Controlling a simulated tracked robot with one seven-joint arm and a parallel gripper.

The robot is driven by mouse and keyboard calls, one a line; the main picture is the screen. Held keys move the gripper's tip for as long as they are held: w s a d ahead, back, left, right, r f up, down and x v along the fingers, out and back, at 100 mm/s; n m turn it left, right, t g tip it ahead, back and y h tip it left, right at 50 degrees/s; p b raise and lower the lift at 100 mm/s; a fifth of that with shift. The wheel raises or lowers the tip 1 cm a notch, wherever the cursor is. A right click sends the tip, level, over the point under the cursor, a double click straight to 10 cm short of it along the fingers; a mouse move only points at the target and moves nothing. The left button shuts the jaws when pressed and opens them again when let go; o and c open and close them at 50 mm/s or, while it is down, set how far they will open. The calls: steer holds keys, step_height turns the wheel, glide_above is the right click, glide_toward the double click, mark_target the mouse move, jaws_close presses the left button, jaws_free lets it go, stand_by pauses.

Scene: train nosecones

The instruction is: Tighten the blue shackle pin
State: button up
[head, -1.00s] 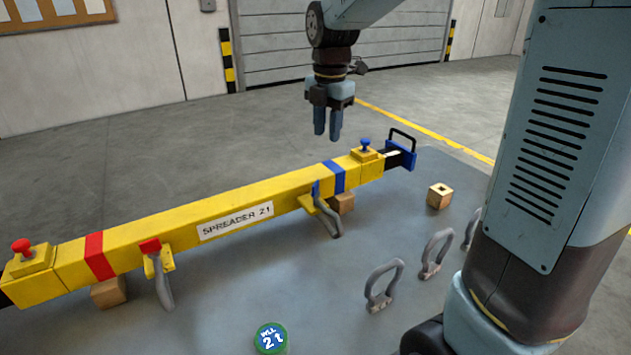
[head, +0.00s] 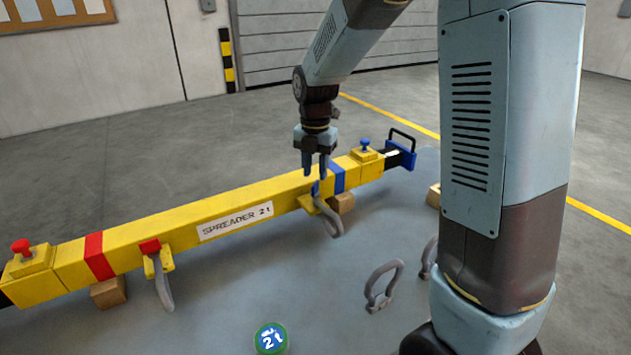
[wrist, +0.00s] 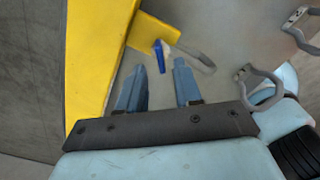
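The blue shackle pin (head: 316,188) sits at the yellow lug on the near side of the spreader beam, beside the blue band. A grey shackle (head: 331,222) hangs from that lug. In the wrist view the blue pin (wrist: 159,56) shows just beyond my fingertips, between them. My gripper (head: 315,175) points down, right above the pin, with its two fingers apart and nothing between them. It also shows open in the wrist view (wrist: 160,72). The fingers appear apart from the pin, though the head view overlaps them closely.
The yellow spreader beam (head: 128,232) rests on wooden blocks (head: 109,292). A red pin (head: 150,246) and shackle are at its left lug.

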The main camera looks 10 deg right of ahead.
mark_target(315, 183)
steer(key=shift+f, duration=1.95)
jaws_close()
